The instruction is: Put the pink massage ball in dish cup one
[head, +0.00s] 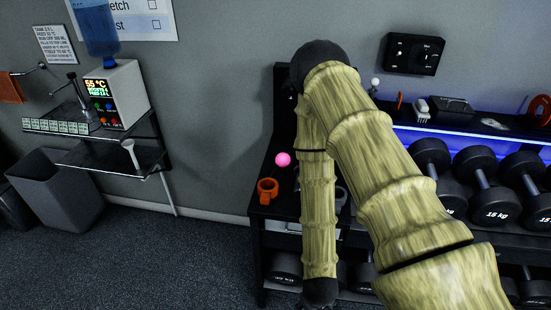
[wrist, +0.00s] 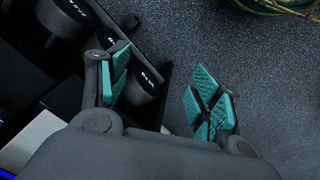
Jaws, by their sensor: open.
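The pink massage ball (head: 283,159) rests on the left end of the black rack top (head: 262,211) in the head view. An orange cup with a handle (head: 267,190) stands just in front of it. A grey cup (head: 341,196) is partly hidden behind my arm, to the right. I cannot tell which cup is dish cup one. My gripper (wrist: 160,90) is open and empty in the wrist view, its teal pads apart above the floor and low dumbbells. Neither ball nor cups show there. In the head view, my arm hangs down in front of the rack, and the fingers cannot be made out.
Dumbbells (head: 485,185) fill the rack to the right, with more on a lower level. A wall shelf (head: 113,158) with a dispenser (head: 117,94) and a grey bin (head: 55,188) stand at left. The floor (head: 170,260) between bin and rack is clear.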

